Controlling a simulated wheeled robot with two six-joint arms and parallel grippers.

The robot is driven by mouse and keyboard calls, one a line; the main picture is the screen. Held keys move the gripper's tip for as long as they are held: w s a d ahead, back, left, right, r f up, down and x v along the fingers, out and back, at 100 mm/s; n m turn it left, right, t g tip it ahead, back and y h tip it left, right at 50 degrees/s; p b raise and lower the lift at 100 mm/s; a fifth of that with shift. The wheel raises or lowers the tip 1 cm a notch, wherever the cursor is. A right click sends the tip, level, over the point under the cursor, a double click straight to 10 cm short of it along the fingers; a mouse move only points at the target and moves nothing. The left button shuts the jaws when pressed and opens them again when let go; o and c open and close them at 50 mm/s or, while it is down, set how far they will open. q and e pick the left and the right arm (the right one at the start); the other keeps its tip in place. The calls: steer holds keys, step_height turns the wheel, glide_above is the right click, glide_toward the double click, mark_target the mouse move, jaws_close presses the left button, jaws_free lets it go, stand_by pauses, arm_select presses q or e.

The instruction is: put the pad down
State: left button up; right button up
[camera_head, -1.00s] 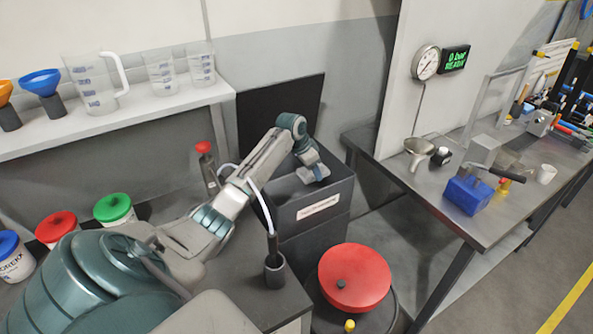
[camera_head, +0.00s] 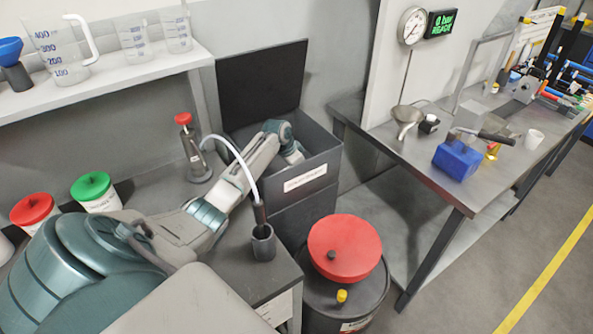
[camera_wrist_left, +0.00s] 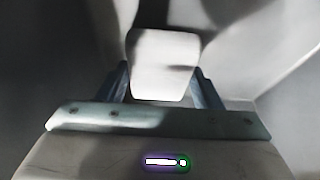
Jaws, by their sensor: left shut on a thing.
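The pad is a pale, roughly square piece in the left wrist view (camera_wrist_left: 163,65), held between the two blue-grey fingers. My left gripper (camera_wrist_left: 163,88) is shut on it. In the head view, my left arm reaches down into an open dark grey bin (camera_head: 322,163) with a raised lid (camera_head: 262,82) and a white label on its front. My left gripper is inside the bin, below its rim and mostly hidden there. Grey walls surround the pad in the wrist view. I cannot tell whether the pad touches the bin's floor. My right gripper is not in view.
A red-lidded drum (camera_head: 345,250) stands in front of the bin. A bench (camera_head: 385,145) with a blue box (camera_head: 457,160) is to the right. A red-topped dispenser (camera_head: 193,150) and a dark holder with a curved white tube (camera_head: 263,243) stand near my arm.

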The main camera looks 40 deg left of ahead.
arm_select(q)
steer(key=shift+f, duration=1.3)
steer(key=o, duration=0.9)
steer(key=b+v, duration=0.1)
steer(key=v, duration=1.1)
